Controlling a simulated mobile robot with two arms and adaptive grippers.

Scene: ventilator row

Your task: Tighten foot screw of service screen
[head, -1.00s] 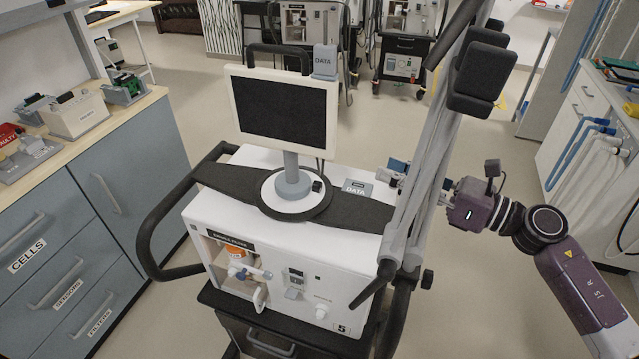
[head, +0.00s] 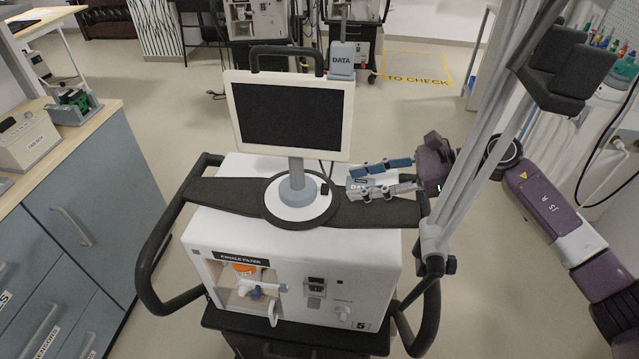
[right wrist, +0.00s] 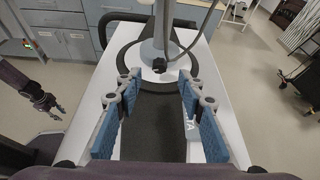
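The service screen (head: 291,115) stands on a grey post with a round foot (head: 298,200) on top of the white ventilator (head: 290,265). The foot screw, a small black knob (head: 325,187), sits on the foot at the right of the post. In the right wrist view the knob (right wrist: 159,66) is ahead, between the fingertips and beyond them. My right gripper (head: 352,182) is open and empty, just right of the screw and apart from it; its blue-padded fingers (right wrist: 158,90) are spread. My left gripper (right wrist: 45,100) seems to show small at the left of the right wrist view, its opening unclear.
A slanted grey pole (head: 480,140) with black pads crosses in front of my right arm. Black handles (head: 160,250) flank the ventilator. A grey DATA block (head: 341,60) sits at the screen's upper right corner. A counter (head: 85,130) is at left.

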